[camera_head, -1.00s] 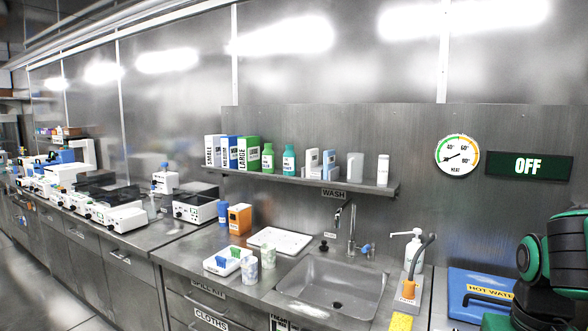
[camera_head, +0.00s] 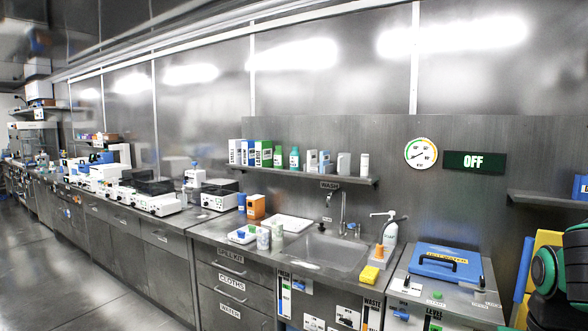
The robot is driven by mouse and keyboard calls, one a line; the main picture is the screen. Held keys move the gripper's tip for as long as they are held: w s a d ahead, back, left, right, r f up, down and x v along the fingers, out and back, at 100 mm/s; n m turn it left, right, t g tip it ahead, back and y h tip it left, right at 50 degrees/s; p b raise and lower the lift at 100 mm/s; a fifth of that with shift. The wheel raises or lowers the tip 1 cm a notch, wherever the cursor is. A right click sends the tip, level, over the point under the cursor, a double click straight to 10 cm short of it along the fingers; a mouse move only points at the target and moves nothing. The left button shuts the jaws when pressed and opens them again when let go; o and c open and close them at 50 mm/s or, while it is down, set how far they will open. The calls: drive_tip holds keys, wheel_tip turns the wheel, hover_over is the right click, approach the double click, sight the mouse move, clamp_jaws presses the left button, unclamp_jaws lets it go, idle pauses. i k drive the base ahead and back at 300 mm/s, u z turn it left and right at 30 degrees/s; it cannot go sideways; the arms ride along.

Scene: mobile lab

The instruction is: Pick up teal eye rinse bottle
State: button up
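A small teal bottle (camera_head: 294,159) with a white label stands upright on the wall shelf (camera_head: 330,178) above the sink. Its label is too small to read. A green bottle (camera_head: 278,157) stands just left of it, and pale boxes stand just right of it. Part of my arm shows at the right edge, far from the shelf. My gripper is not in view.
A blue-lidded hot water unit (camera_head: 446,262) stands right of the sink. Open floor (camera_head: 80,270) lies at left.

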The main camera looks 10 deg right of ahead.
sight(295, 156)
drive_tip(key=u, duration=0.35)
drive_tip(key=i, duration=0.55)
drive_tip(key=u, duration=0.7)
drive_tip(key=i, duration=1.2)
drive_tip(key=z, duration=0.55)
drive_tip(key=i, duration=0.9)
drive_tip(key=z, duration=0.7)
